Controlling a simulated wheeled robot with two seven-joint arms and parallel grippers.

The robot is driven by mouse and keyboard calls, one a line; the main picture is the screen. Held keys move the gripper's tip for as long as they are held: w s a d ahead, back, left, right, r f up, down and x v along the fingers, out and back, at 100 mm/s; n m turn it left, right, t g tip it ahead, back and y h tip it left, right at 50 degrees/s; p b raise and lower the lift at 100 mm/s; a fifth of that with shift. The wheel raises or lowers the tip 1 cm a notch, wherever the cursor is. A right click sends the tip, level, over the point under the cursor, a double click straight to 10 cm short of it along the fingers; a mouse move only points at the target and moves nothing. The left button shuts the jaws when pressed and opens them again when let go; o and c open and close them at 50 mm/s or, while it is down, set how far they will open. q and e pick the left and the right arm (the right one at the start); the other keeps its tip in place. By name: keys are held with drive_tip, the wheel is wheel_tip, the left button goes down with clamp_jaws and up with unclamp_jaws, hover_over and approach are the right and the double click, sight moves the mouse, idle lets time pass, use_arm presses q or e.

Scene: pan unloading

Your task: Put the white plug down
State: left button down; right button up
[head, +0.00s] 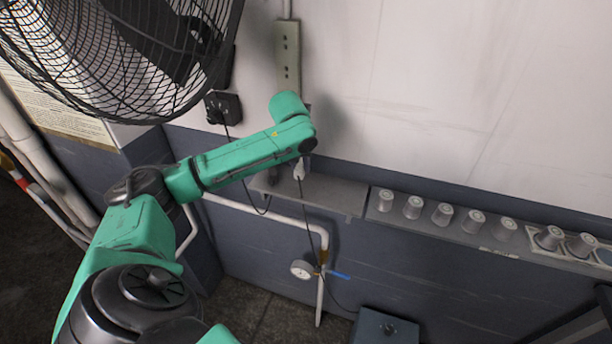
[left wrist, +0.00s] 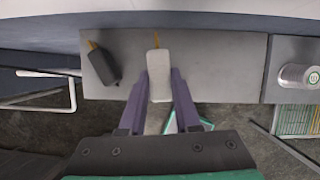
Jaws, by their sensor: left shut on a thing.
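My left gripper (left wrist: 160,88) is shut on the white plug (left wrist: 159,74), with one purple finger on each side of it. The plug's tip is over the small grey shelf (left wrist: 215,70), and its rear end extends past the shelf's front edge. I cannot tell whether it touches the shelf. In the head view the white plug (head: 299,170) shows just below my left wrist, which hides most of the gripper. A black plug (left wrist: 103,64) lies on the shelf to the left of the white one. My right gripper is not in view.
A wall strip (head: 288,55) and a black socket (head: 224,107) are on the wall above. A black fan (head: 120,50) is at upper left. The shelf's right part is clear.

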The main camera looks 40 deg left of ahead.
sight(299, 177)
use_arm(q)
drive_tip(key=f, duration=0.2)
drive_tip(key=w+f+p, duration=0.1)
drive_tip(key=shift+d+f, duration=0.1)
drive_tip(key=shift+d, duration=0.15)
drive_tip(key=shift+s+a+f, duration=0.2)
drive_tip(key=shift+f, duration=0.25)
drive_tip(key=shift+s+a+f, duration=0.2)
drive_tip(key=shift+f, duration=0.2)
drive_tip(key=shift+s+a, duration=0.1)
drive_tip(key=shift+s, duration=0.1)
drive_tip(key=shift+f, duration=0.1)
drive_tip(key=c, duration=0.8)
unclamp_jaws()
drive_tip(key=shift+w+d, duration=0.2)
drive_tip(key=shift+d, duration=0.05)
drive_tip(key=shift+o, duration=0.9)
drive_tip(key=shift+a, duration=0.1)
drive_tip(key=shift+s+r, duration=0.1)
drive_tip(key=shift+r, duration=0.2)
drive_tip(key=b+v, duration=0.2)
drive_tip(key=v, duration=0.9)
drive_tip(key=shift+r, duration=0.3)
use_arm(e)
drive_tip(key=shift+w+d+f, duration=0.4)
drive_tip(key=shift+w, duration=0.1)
use_arm(q)
drive_tip(key=shift+s, duration=0.15)
